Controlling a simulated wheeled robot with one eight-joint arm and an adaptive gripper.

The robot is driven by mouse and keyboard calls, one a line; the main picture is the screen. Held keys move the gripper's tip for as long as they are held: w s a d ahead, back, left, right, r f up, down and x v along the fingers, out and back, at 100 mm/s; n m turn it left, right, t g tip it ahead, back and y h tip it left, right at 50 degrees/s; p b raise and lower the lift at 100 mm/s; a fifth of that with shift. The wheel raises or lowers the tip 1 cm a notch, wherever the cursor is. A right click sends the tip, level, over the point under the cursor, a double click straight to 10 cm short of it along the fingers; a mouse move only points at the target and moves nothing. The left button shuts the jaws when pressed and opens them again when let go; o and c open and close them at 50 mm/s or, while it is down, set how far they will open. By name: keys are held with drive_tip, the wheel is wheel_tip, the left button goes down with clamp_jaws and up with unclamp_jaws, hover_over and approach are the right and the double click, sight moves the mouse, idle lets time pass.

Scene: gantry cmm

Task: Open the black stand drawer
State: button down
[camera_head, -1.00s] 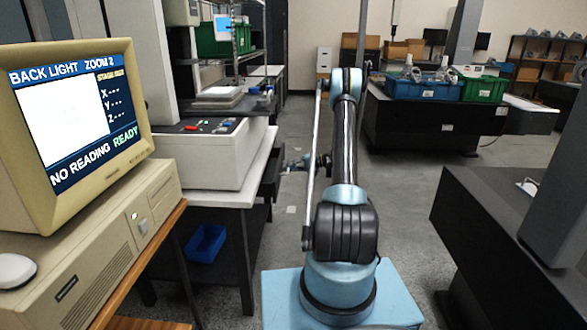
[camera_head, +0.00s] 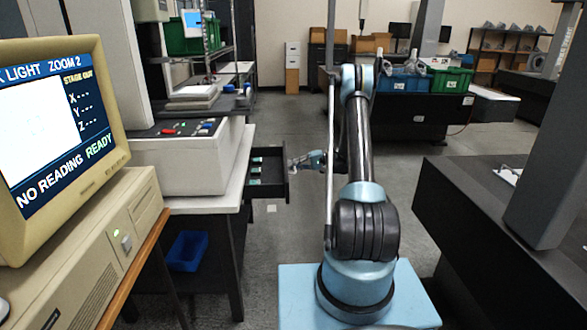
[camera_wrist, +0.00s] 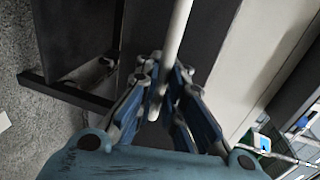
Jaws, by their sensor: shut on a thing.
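The black stand drawer (camera_head: 268,190) is pulled out from the stand under the white-topped machine in the head view. Its inside shows, with a few small greenish items in it. My gripper (camera_head: 301,163) is at the drawer's front, on its right side. In the wrist view my gripper (camera_wrist: 158,92) is shut on a pale bar handle (camera_wrist: 178,35), which runs up between the fingers. The dark drawer front (camera_wrist: 215,35) lies behind the bar.
The stand (camera_head: 228,260) has a white top and dark legs, with a blue bin (camera_head: 187,251) beneath. A beige computer (camera_head: 80,230) stands at the left. A dark table (camera_head: 465,220) is at the right.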

drive_tip(key=c, duration=2)
unclamp_jaws()
drive_tip(key=v, duration=1.2)
drive_tip(key=shift+f, duration=0.1)
